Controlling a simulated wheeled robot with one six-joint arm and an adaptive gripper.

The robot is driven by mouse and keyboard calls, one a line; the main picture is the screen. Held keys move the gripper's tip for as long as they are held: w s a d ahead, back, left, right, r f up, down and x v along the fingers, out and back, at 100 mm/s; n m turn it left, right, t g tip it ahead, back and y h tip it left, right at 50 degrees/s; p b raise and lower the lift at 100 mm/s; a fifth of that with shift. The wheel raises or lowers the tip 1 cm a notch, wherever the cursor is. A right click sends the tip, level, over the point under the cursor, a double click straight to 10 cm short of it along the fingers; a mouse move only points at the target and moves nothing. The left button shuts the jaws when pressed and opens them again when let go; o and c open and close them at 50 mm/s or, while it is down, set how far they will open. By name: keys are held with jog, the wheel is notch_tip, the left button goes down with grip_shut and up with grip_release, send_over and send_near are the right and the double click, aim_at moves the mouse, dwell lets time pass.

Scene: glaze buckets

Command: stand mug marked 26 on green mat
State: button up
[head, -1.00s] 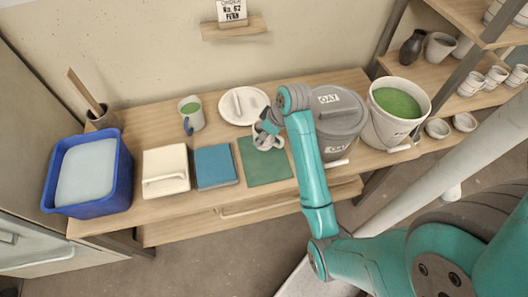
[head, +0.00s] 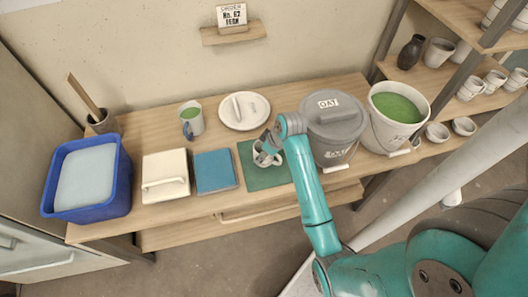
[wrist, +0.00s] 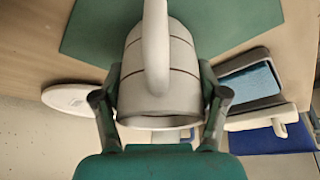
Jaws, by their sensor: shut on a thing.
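A white mug (head: 262,158) is in my gripper (head: 270,146), over the green mat (head: 262,180). In the wrist view the mug (wrist: 182,82) has thin dark lines around it and its handle faces the camera. The fingers of my gripper (wrist: 160,98) press on its two sides. No number shows on the mug. The green mat (wrist: 90,25) lies behind it there. I cannot tell whether the mug's base touches the mat.
A blue cloth or tile (head: 214,170) and a cream lidded box (head: 165,176) lie left of the mat. A grey lidded OAT bucket (head: 335,128) stands close on its right. A round white plate (head: 244,110) and a mug with green glaze (head: 192,122) are behind.

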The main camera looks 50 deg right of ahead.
jog(key=o, duration=1.8)
jog(key=shift+f, duration=0.1)
jog(key=shift+c, duration=0.2)
jog(key=v, duration=1.2)
jog(key=shift+m+t+h, duration=0.5)
jog(key=shift+m+t, duration=0.2)
jog(key=shift+t, duration=0.2)
jog(key=s+a+f, duration=0.1)
jog(key=a+f, duration=0.3)
jog(key=a, duration=0.1)
jog(key=s+a+f, duration=0.1)
jog(key=a+f, duration=0.2)
jog(key=shift+s+a+f, duration=0.1)
jog(key=shift+s+a, duration=0.05)
jog(key=shift+s, duration=0.15)
jog(key=s+a+r+m+t+h, duration=0.1)
jog(key=s+a+t, duration=0.2)
jog(key=s+a, duration=0.4)
jog(key=s+a+r+t, duration=0.15)
jog(key=s+a, duration=0.25)
jog(key=s, duration=0.5)
jog(key=s+a+r+t+y, duration=0.1)
jog(key=s+a+r+t, duration=0.2)
jog(key=s+r, duration=0.6)
jog(key=shift+r+t, duration=0.45)
jog(key=shift+r, duration=0.05)
jog(key=shift+a, duration=0.1)
